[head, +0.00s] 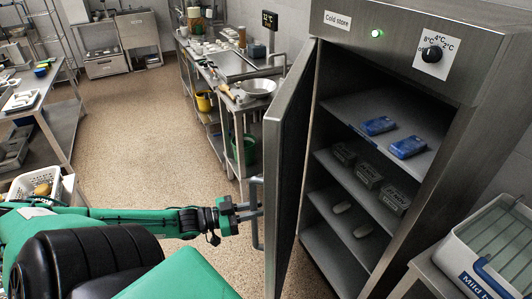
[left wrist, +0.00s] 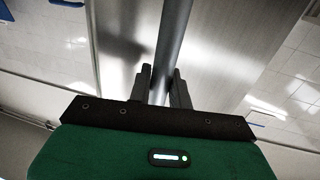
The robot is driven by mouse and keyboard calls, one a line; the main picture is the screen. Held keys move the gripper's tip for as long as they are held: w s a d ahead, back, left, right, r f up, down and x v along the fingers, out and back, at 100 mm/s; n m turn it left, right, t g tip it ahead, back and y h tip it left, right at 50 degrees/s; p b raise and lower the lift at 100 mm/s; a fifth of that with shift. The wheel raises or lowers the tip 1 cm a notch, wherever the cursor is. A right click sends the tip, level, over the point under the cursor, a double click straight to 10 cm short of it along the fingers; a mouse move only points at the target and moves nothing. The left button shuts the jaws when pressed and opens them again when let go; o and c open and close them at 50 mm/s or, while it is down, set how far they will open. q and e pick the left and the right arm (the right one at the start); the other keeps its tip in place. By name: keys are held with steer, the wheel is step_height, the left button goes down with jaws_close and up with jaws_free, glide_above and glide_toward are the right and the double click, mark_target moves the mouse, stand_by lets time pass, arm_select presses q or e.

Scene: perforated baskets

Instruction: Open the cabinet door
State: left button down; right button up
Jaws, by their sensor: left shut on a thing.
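The steel cold store cabinet (head: 440,110) stands at the right in the head view. Its door (head: 290,165) is swung open toward the left, and the shelves inside show. The door's bar handle (head: 257,225) is on its outer face. My left gripper (head: 250,210) is shut on the handle. In the left wrist view the handle bar (left wrist: 170,50) runs between the two fingers of the gripper (left wrist: 163,85), with the steel door behind. My right gripper is in neither view.
Blue packs (head: 408,147), grey boxes and pale items lie on the cabinet shelves. A white crate (head: 495,250) stands at the lower right, close to the cabinet. Steel worktables (head: 235,105) line the wall behind the door. The speckled floor (head: 140,130) at left centre is clear.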

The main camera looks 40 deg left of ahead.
arm_select(q)
steer(key=shift+s+a, duration=0.15)
steer(key=shift+a, duration=0.35)
steer(key=c, duration=1.3)
jaws_free()
steer(key=shift+c, duration=0.2)
steer(key=v, duration=1.3)
steer(key=shift+s+a, duration=0.2)
steer(key=shift+s, duration=0.05)
